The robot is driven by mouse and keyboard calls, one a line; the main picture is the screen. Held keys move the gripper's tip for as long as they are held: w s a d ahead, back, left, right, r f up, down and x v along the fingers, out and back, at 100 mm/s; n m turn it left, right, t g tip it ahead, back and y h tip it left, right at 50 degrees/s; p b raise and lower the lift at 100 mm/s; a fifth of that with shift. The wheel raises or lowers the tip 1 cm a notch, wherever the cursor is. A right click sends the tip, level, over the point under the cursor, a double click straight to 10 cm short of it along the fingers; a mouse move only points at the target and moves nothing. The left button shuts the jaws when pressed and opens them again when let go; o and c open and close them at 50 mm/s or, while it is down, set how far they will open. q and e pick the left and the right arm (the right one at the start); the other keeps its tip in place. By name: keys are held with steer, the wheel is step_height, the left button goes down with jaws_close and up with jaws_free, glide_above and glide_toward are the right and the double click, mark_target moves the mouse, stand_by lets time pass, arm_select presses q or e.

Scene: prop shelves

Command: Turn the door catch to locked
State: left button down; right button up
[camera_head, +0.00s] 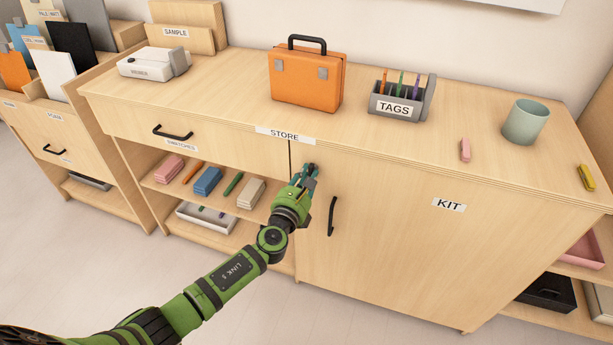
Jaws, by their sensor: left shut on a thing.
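The cabinet door (400,240), labelled KIT, is closed, with a black bar handle (332,216) near its left edge. My left gripper (309,176) is at the door's upper left corner, just below the counter edge and above and left of the handle. It is shut on the door catch there. The catch is almost wholly hidden by the fingers, so I cannot tell which way it points. My right gripper is not in view.
An orange case (306,82), a grey tag holder (400,100) and a green cup (525,122) stand on the counter (225,90). Left of the door are a closed drawer (220,133) and open shelves with colored blocks. The space before the door's right part is clear.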

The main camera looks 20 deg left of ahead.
arm_select(q)
steer(key=shift+f+n+b, duration=0.15)
steer(key=shift+n+b, duration=0.65)
steer(key=shift+n, duration=2.15)
steer(key=shift+f+n+b, duration=0.15)
steer(key=shift+n+b, duration=0.6)
steer(key=shift+n, duration=2.25)
steer(key=shift+f+n+b, duration=0.15)
steer(key=shift+n+b, duration=0.65)
steer(key=shift+n, duration=2.15)
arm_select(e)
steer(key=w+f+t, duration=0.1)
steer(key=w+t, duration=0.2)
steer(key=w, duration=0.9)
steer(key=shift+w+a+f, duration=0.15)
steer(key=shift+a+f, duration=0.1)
arm_select(q)
steer(key=c, duration=1.1)
jaws_free()
steer(key=shift+c, duration=0.2)
